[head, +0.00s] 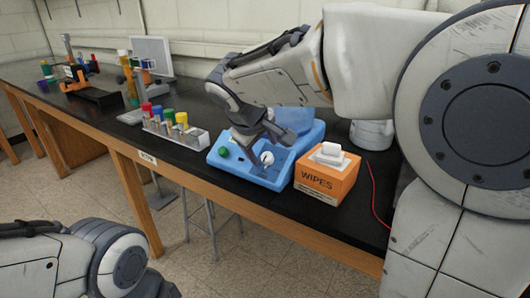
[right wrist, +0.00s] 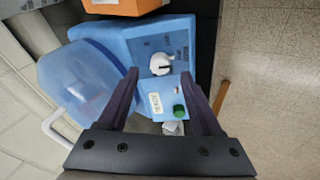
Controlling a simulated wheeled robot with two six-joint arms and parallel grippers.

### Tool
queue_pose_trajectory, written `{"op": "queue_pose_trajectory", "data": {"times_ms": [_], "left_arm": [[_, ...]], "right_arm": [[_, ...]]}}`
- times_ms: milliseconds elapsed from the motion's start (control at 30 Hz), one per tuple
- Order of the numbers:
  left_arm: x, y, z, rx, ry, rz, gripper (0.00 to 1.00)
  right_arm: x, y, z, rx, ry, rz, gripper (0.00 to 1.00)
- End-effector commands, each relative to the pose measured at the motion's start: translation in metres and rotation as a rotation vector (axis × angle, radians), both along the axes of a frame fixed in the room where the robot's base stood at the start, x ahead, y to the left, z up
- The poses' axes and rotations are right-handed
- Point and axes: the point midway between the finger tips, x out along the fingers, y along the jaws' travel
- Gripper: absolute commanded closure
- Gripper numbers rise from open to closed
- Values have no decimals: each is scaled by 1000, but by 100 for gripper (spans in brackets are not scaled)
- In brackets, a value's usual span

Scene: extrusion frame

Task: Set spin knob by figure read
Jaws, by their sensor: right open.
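A blue benchtop device (head: 234,164) with a rounded translucent blue lid (head: 292,120) stands on the black bench. Its front panel carries a white round knob (head: 267,158) and a green button (head: 223,152). In the right wrist view the knob (right wrist: 161,64) shows a raised grip bar, and the green button (right wrist: 179,111) sits near a white label (right wrist: 156,103). No figure is legible in either view. My right gripper (head: 263,141) is over the panel, open and empty. In the wrist view the knob lies just beyond its fingertips (right wrist: 160,76), apart from them. My left gripper is out of view.
An orange wipes box (head: 325,180) stands close to the device's right side, with a red cable (head: 375,197) beyond it. A rack of coloured-cap tubes (head: 174,130) stands to the left. The bench's wooden front edge (head: 207,195) runs close in front.

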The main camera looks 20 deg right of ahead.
Motion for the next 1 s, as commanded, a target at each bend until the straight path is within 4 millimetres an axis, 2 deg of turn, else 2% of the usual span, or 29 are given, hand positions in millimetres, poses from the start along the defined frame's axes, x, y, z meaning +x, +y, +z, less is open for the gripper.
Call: {"op": "queue_pose_trajectory", "data": {"times_ms": [100,300,767,867,967,1000], "left_arm": [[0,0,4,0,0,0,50],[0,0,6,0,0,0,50],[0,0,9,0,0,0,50],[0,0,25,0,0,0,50],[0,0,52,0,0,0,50],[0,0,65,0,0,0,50]], "right_arm": [[-11,10,22,3,-4,3,34],[-25,19,44,2,-3,2,34],[-31,24,49,6,6,4,34],[-46,41,45,45,52,41,34],[-83,72,31,127,153,109,34],[-103,86,24,166,203,135,34]]}}
